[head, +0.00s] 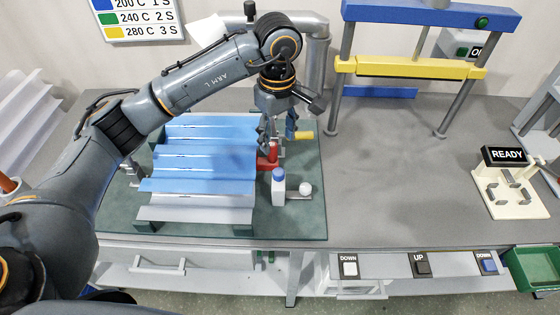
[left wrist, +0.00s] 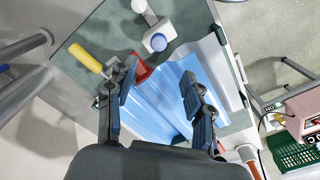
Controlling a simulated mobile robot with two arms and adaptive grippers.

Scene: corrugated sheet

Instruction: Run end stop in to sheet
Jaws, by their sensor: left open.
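The blue corrugated sheet (head: 200,150) lies on a pale ribbed bed over a dark green mat (head: 310,150). A red block (head: 268,158), which looks like the end stop, sits at the sheet's right edge; it also shows in the left wrist view (left wrist: 141,72). My left gripper (head: 272,140) is above the sheet's right edge, close to the red block. In the left wrist view its fingers are spread apart (left wrist: 155,97) with blue sheet visible between them. Whether a finger touches the block is unclear.
A yellow handle (head: 303,135) lies behind the red block. A blue and yellow press frame (head: 410,68) stands behind. The table's middle right is clear.

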